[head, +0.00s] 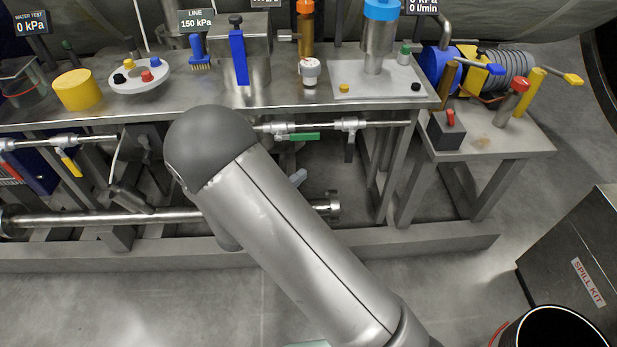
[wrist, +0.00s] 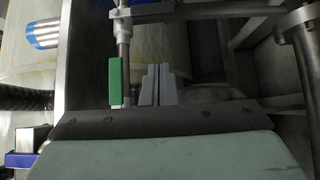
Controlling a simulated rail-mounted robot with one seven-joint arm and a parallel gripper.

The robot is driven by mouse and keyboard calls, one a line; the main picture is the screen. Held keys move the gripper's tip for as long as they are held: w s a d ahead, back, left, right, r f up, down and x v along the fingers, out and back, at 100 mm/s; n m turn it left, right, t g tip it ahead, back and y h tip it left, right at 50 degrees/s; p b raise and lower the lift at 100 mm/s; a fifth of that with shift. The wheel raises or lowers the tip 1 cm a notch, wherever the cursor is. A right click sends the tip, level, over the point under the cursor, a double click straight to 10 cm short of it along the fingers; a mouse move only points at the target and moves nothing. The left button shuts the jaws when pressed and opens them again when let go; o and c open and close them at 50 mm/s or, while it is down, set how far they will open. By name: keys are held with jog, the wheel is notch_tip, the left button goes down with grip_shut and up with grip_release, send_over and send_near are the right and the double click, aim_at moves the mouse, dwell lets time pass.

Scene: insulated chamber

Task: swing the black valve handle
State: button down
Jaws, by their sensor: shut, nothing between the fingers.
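The black valve handle (head: 349,151) hangs down from a valve on the steel pipe under the bench, right of the green valve handle (head: 303,136). I cannot make out the black handle for sure in the wrist view. My gripper (wrist: 158,72) is shut and empty, its two grey fingers together. In the wrist view the green handle (wrist: 116,82) is close to the left of my fingers; I cannot tell whether they touch. In the head view my arm hides most of the gripper.
A yellow valve handle (head: 70,162) and a red one (head: 11,171) are on the pipe further left. A thick lower pipe (head: 120,217) runs near the floor. Bench legs (head: 394,165) stand to the right. The floor in front is clear left of my arm.

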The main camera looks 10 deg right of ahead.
aim_at(350, 147)
jog(key=w+d+b, duration=0.1)
jog(key=w+d, duration=0.4)
jog(key=d, duration=0.5)
jog(key=shift+w+d, duration=0.15)
